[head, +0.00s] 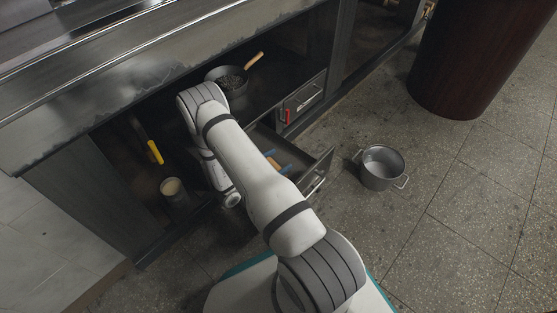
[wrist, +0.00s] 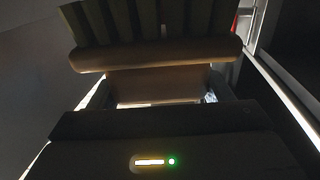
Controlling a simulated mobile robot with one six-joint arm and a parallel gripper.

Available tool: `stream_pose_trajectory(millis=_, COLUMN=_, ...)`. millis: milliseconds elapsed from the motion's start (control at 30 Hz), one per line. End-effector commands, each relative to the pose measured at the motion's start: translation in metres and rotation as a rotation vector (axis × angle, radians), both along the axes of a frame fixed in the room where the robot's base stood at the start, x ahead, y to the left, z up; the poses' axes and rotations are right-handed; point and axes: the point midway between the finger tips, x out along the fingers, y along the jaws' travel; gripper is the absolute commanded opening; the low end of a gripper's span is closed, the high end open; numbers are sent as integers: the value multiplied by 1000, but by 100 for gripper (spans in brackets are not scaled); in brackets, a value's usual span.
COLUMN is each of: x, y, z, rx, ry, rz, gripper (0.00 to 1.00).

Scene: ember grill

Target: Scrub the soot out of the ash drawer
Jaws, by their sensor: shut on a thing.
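The ash drawer (head: 318,173) is pulled out from the low cabinet under the grill, with a bar handle on its front. My arm reaches over it and hides much of its inside. My gripper (head: 277,162) has blue fingers and is at the open drawer, shut on a wooden piece. In the wrist view this is a brush (wrist: 155,56) with a wooden back and dark olive bristles, its wooden handle between the fingers of my gripper (wrist: 154,92). I cannot tell whether the bristles touch the drawer, and no soot can be made out.
A dark pan (head: 232,82) with black lumps and a wooden handle stands in the cabinet. A yellow-handled tool (head: 155,152) and a cup (head: 173,189) are at left. A closed drawer (head: 306,98) has a red item. A metal pot (head: 382,169) and dark red barrel (head: 470,60) stand on the floor.

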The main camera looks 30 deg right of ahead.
Motion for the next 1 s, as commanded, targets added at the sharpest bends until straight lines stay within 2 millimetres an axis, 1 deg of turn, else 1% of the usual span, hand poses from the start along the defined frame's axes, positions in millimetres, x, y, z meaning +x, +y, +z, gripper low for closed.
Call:
stream_pose_trajectory(millis=167, x=0, y=0, z=2, rx=0, ry=0, rz=0, gripper=46)
stream_pose_trajectory(millis=267, x=0, y=0, z=7, rx=0, ry=-1, rz=0, gripper=46)
stream_pose_trajectory(millis=800, x=1, y=0, z=60, rx=0, ry=0, rz=0, gripper=46)
stream_pose_trajectory(millis=1000, x=0, y=0, z=61, rx=0, ry=0, rz=0, gripper=46)
